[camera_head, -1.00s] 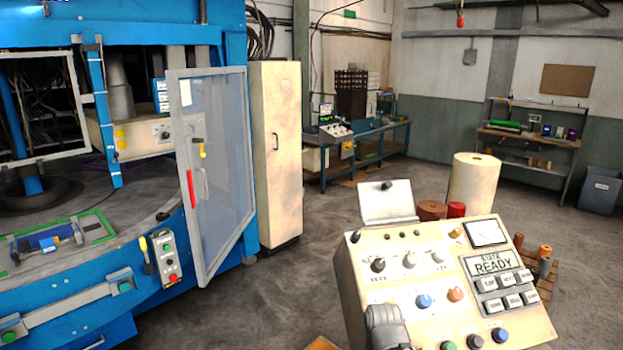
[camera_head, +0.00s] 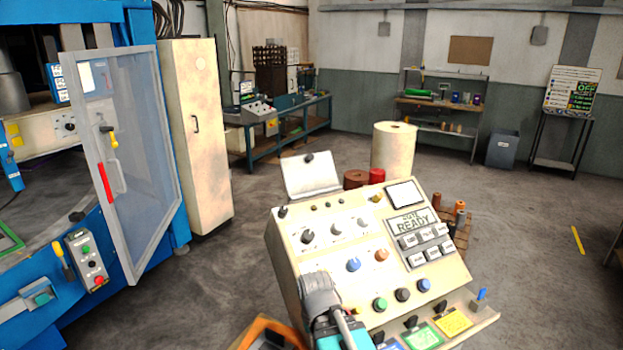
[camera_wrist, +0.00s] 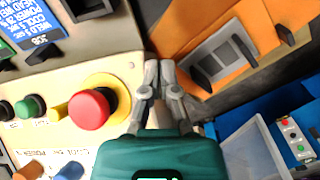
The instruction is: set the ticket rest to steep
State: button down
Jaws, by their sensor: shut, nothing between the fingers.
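A pale hinged plate (camera_head: 310,176) with a dark knob at its top stands tilted at the back left edge of the cream control console (camera_head: 285,250). It looks like the ticket rest, but I cannot read its exact setting. The plate is not in the wrist view. My gripper (camera_wrist: 160,72) is shut and empty in the wrist view, beside the console's edge and right of a red mushroom button (camera_wrist: 89,109) on a yellow ring. In the head view only part of my arm shows low over the console; the fingertips are hidden.
An orange box (camera_wrist: 240,45) is beside the gripper; blue machinery (camera_wrist: 262,108) lies lower right. On the console are several knobs, keys and a READY display (camera_head: 412,222). A glass machine door (camera_head: 145,170) stands open at left.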

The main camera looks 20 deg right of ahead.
jog(key=c, duration=1.4)
grip_release()
jog(key=c, duration=1)
grip_release()
jog(key=shift+w, duration=0.2)
jog(key=o, duration=0.6)
jog(key=shift+n+t+y, duration=0.6)
jog(key=shift+t+y, duration=0.1)
jog(key=shift+y, duration=0.1)
jog(key=w, duration=0.1)
jog(key=w+a+r+p, duration=0.1)
jog(key=w, duration=0.1)
jog(key=shift+w+a+r, duration=0.4)
jog(key=w+a+r+n+t+y+p, duration=0.2)
jog(key=w+r+t+y+p, duration=0.4)
jog(key=w+r, duration=0.8)
jog(key=w+d+r+m+t+h+p, duration=0.1)
jog(key=w+d+r+t+h, duration=0.1)
jog(key=w+d+r, duration=0.3)
jog(key=w+d+r+m+t+h+p, duration=0.2)
jog(key=w+d+r+t, duration=0.3)
jog(key=w+d+r+m+t+h+p, duration=0.2)
jog(key=w+d+r+t+h, duration=0.1)
jog(key=w+d+r, duration=0.1)
jog(key=shift+w+d+r+t, duration=0.15)
jog(key=shift+w+d+r, duration=0.05)
jog(key=shift+w+d, duration=0.25)
jog(key=shift+w+d+r+t, duration=0.2)
jog(key=shift+w+d, duration=0.15)
jog(key=shift+d, duration=0.2)
